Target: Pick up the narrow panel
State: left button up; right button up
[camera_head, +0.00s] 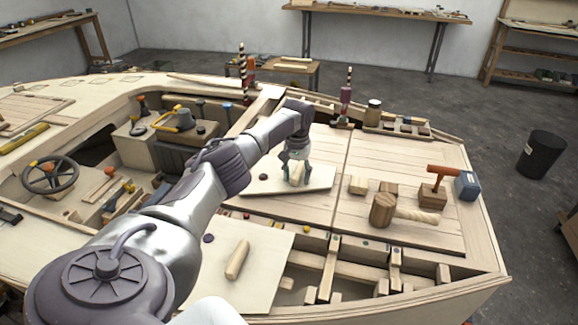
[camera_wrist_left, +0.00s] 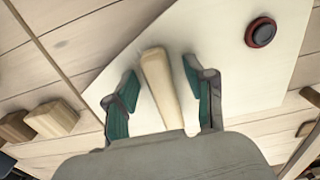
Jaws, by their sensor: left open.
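The narrow panel (camera_head: 318,180) is a pale, flat board lying on the planked deck. A wooden bar handle stands on it. In the left wrist view the panel (camera_wrist_left: 255,85) fills the middle, with its handle (camera_wrist_left: 160,85) between my green-padded fingers and a dark red-rimmed knob (camera_wrist_left: 261,32) to the right. My left gripper (camera_head: 296,174) is over the panel, open, with the handle between its fingers and a gap on each side. The gripper and wrist hide part of the panel in the head view. My right gripper is not in view.
A wider pale panel (camera_head: 262,240) with its own handle (camera_head: 237,260) lies nearer, beside open compartments. A mallet (camera_head: 384,209), wooden blocks (camera_head: 358,185) and a blue box (camera_head: 466,186) stand right of the narrow panel. Striped posts (camera_head: 346,98) rise behind it.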

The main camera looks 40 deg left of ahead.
pick_arm(q)
jog(key=shift+c, duration=0.3)
grip_shut()
jog(key=shift+r, duration=0.1)
jog(key=shift+r, duration=0.4)
jog(key=r, duration=0.2)
jog(key=a+r, duration=0.1)
jog(key=shift+s+r, duration=0.25)
jog(key=shift+r, duration=0.1)
jog(key=s+a+r+b, duration=0.1)
jog(key=s+a+r, duration=0.5)
jog(key=a, duration=0.2)
jog(key=shift+a+r, duration=0.2)
jog(key=shift+a, duration=0.15)
